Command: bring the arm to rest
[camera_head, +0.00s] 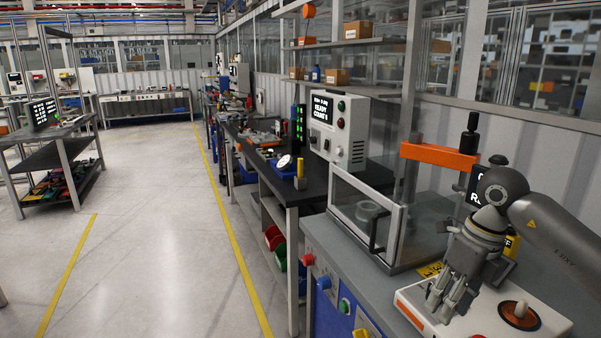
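My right gripper (448,306) is at the lower right, at the end of my grey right arm (560,235), which comes in from the right edge. Its fingers point down over the left part of a white box (550,327) with an orange front edge and a round red-brown knob. I cannot tell whether the fingertips touch the box or how far apart they are. I see nothing held between them. My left gripper is not in view.
A clear-walled chamber (343,205) with a white-framed door stands left of the gripper. An orange crossbar (438,153) rises behind it. Red, blue and green buttons (323,283) line the bench front. A grey control box (345,130) stands farther back. The floor at left is open.

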